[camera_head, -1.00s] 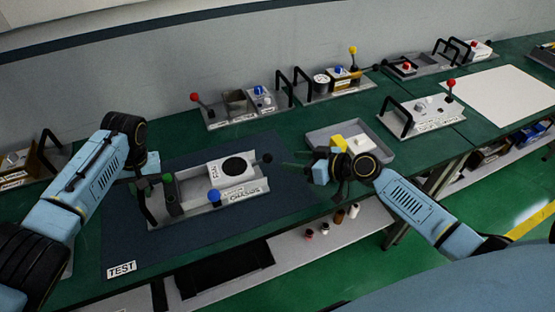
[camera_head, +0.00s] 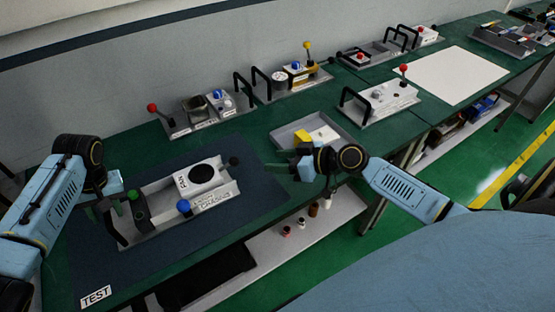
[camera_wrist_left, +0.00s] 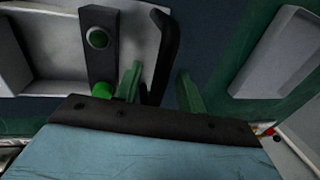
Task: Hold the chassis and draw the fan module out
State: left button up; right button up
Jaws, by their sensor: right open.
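The grey chassis (camera_head: 150,228) lies on the dark blue mat, with a black handle at its left end and green and blue knobs. My left gripper (camera_head: 109,188) is at the chassis's left end. In the left wrist view its green fingers (camera_wrist_left: 158,88) stand apart, with the black handle (camera_wrist_left: 166,45) showing between them, apparently not clamped. My right gripper (camera_head: 281,166) is open and empty, right of the knob, apart from it.
A grey tray (camera_head: 283,134) with a yellow block (camera_head: 302,138) stands just behind my right gripper. Several panels with handles and knobs line the wall side. A TEST label (camera_head: 96,296) marks the mat's front. A lower shelf (camera_head: 325,212) holds small bottles.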

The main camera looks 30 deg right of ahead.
pick_arm(q)
jog(key=shift+d+r, duration=0.1)
jog(key=shift+r, duration=0.1)
notch_tip(320, 180, up, 12)
jog(key=d, duration=0.2)
jog(key=shift+d+f, duration=0.15)
jog(key=shift+f, duration=0.1)
